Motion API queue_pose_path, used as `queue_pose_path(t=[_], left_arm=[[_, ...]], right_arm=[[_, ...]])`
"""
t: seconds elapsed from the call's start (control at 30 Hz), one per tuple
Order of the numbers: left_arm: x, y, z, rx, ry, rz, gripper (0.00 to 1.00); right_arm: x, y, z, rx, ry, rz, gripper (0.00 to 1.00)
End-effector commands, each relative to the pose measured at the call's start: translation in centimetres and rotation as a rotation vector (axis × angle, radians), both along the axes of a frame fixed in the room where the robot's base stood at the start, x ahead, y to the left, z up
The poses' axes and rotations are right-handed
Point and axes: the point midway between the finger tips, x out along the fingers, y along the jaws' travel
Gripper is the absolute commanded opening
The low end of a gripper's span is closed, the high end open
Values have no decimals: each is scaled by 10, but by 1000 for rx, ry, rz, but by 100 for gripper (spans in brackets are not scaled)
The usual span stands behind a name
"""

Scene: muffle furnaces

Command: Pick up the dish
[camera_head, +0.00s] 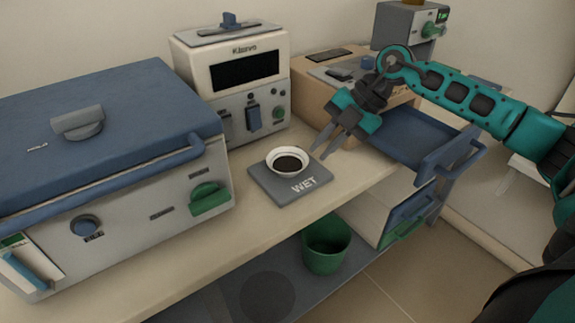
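The dish (287,162) is a small white round bowl with dark contents. It stands upright on a grey mat marked WET (265,183) on the bench. My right gripper (317,156) comes in from the right, its two fingers pointing down and left. The fingertips are close to the right of the dish, apart from each other, with nothing between them. Whether they touch the rim is hard to tell, but I see a small gap. My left gripper is not in view.
A large furnace with a blue lid (110,110) stands at the left. A white device with a dark display (245,75) is behind the dish. A blue open tray or drawer (415,135) lies under my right arm. A green bin (326,245) sits below the bench.

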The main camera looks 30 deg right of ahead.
Motion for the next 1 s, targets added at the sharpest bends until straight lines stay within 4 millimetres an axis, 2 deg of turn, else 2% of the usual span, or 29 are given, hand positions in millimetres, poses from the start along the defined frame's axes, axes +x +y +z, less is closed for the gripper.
queue_pose_path(t=[0.13,0.3,0.57,0.73,1.0], left_arm=[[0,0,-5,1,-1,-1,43],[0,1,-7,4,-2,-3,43],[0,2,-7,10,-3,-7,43],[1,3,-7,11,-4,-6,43],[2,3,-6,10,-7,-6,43]], right_arm=[[6,16,-19,5,1,4,16],[11,25,-34,2,1,1,16],[11,27,-36,1,0,0,16],[11,27,-36,1,0,0,1],[11,27,-36,1,0,0,0]])
